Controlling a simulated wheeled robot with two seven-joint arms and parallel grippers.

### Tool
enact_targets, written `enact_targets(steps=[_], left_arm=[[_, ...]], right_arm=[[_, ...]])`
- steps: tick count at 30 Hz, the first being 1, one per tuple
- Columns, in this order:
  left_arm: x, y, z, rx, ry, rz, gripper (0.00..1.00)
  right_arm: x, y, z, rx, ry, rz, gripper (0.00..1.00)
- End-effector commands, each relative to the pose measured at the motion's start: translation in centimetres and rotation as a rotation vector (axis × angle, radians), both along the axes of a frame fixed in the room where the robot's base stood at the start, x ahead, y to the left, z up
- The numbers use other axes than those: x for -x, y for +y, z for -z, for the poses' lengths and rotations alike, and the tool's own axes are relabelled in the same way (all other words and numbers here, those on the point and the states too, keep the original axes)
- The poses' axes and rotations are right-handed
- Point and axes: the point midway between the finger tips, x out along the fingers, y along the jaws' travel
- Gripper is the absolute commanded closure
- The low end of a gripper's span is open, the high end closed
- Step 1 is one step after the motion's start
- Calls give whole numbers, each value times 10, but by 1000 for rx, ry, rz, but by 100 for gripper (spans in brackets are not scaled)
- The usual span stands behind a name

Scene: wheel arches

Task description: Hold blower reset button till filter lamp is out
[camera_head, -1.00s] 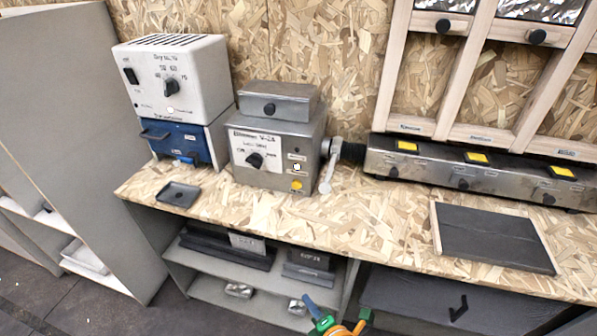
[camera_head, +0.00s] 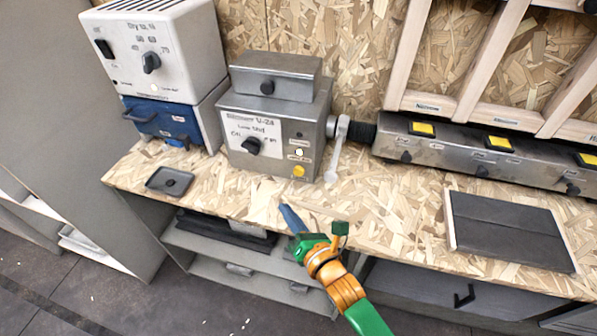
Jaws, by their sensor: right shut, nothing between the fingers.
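The grey metal unit (camera_head: 236,160), likely the blower, stands on the chipboard bench, with a black knob (camera_head: 251,147) on its front. A round yellow button (camera_head: 299,171) sits low on the front's right side. A small bright white lamp (camera_head: 299,153) is just above it and looks lit; the small labels are unreadable. My right gripper (camera_head: 286,211) has blue fingers, shut and empty, pointing up at the bench's front edge. It is below and in front of the yellow button, apart from it. My left gripper is out of view.
A white box with a dial (camera_head: 165,45) stands on a blue unit (camera_head: 170,120) at left. A grey lever (camera_head: 337,150) and hose are right of the metal unit. A small dark tray (camera_head: 170,181) and a dark mat (camera_head: 510,232) lie on the bench.

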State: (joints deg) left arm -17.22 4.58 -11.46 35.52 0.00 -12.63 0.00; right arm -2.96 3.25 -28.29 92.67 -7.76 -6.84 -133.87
Motion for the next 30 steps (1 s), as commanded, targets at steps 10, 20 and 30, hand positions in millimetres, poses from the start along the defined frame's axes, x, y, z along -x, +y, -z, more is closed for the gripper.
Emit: enact_targets(steps=[10, 20, 30], left_arm=[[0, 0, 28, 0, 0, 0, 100], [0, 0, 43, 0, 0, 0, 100], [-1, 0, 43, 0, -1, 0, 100]], right_arm=[[-46, -15, 5, 3, -3, 1, 100], [-77, -25, 2, 2, 1, 0, 100], [-80, -26, 0, 0, 2, 0, 100]])
